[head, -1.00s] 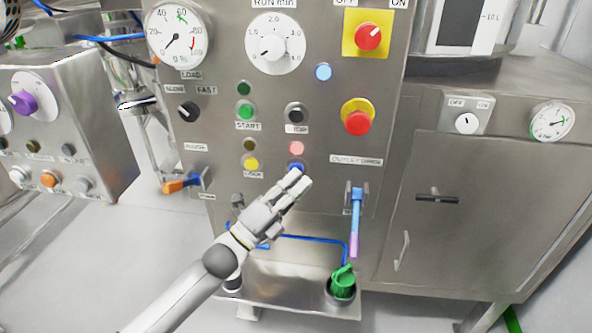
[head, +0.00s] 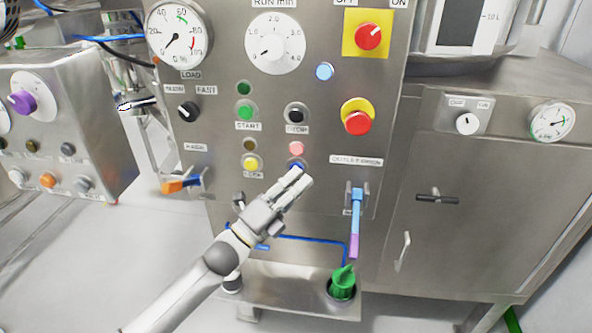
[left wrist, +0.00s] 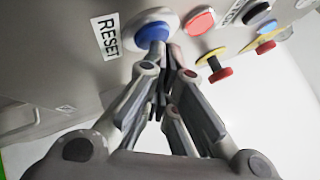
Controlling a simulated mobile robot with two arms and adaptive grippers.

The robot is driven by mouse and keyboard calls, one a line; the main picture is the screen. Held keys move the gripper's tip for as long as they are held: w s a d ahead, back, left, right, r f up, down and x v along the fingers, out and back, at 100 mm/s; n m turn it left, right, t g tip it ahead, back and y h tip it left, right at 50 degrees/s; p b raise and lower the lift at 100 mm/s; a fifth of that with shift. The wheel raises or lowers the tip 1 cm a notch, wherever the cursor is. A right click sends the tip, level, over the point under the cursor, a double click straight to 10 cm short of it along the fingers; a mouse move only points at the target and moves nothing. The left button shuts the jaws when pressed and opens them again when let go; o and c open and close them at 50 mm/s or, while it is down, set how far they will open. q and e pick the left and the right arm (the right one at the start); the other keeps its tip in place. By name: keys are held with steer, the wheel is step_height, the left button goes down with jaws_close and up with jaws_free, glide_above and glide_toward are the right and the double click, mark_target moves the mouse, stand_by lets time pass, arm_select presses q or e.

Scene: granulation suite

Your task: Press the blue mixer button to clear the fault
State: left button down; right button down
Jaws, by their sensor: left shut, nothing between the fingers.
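The blue button (left wrist: 156,24) sits on the steel mixer panel next to a label reading RESET, in the left wrist view. In the head view only a sliver of the blue button (head: 298,166) shows above my fingers. My left gripper (head: 303,178) is shut and empty, with its fingertips at the button's lower edge. In the left wrist view the shut fingertips of the left gripper (left wrist: 164,58) overlap the button's near side; I cannot tell whether they touch it. A pale red lamp (head: 296,148) is just above the button. My right gripper is not in view.
The yellow button (head: 251,163) is to the left. A black STOP button (head: 296,113) and a red emergency stop (head: 358,122) are above. A blue lever handle (head: 357,205) hangs to the right. A green scoop (head: 343,282) stands below.

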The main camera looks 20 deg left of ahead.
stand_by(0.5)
arm_select(q)
steer(key=shift+s+d, duration=0.15)
steer(key=shift+s, duration=0.6)
steer(key=shift+p, duration=0.3)
steer(key=s, duration=0.2)
steer(key=s+d+p, duration=0.1)
steer(key=s, duration=0.2)
steer(key=shift+d, duration=0.1)
steer(key=shift+w, duration=0.1)
stand_by(0.3)
